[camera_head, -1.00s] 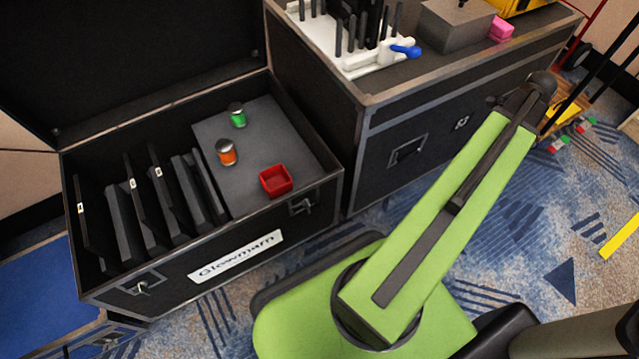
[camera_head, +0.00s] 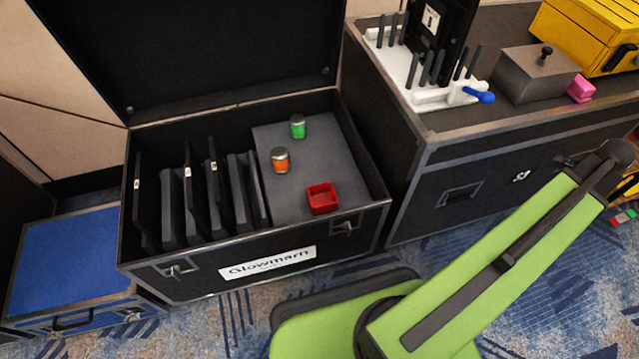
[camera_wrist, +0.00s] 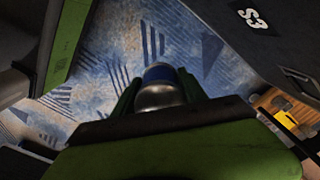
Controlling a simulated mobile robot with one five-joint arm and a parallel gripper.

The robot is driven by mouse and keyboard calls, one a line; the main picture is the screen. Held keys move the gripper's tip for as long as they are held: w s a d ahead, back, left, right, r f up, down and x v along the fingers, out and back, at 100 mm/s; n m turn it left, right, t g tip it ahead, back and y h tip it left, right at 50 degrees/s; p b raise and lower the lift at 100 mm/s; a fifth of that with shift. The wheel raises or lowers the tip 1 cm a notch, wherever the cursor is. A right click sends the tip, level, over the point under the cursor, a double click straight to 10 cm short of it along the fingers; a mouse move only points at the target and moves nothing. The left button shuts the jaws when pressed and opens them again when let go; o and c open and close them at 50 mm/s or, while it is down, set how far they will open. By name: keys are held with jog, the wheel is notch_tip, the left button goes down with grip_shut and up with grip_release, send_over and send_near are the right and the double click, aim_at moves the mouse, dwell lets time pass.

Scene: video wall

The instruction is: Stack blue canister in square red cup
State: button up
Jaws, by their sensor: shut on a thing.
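The square red cup (camera_head: 322,198) stands upright on the grey panel inside the open black case, near its front right corner. Its open top faces up and it looks empty. In the wrist view my gripper (camera_wrist: 158,88) is shut on the blue canister (camera_wrist: 160,73), which has a blue body and a silvery end. The carpet shows behind the canister. In the head view my gripper and the canister cannot be made out; only my green arm shows, reaching to the upper right, away from the cup.
An orange canister (camera_head: 281,160) and a green canister (camera_head: 298,127) stand on the panel behind the cup. Dark upright slabs (camera_head: 205,200) fill the case's left half. A taller black case (camera_head: 465,190) stands right of it, carrying a white rack (camera_head: 425,85) and grey box (camera_head: 535,75).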

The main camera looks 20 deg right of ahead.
notch_tip(320, 180, up, 33)
jog(key=p, duration=3.3)
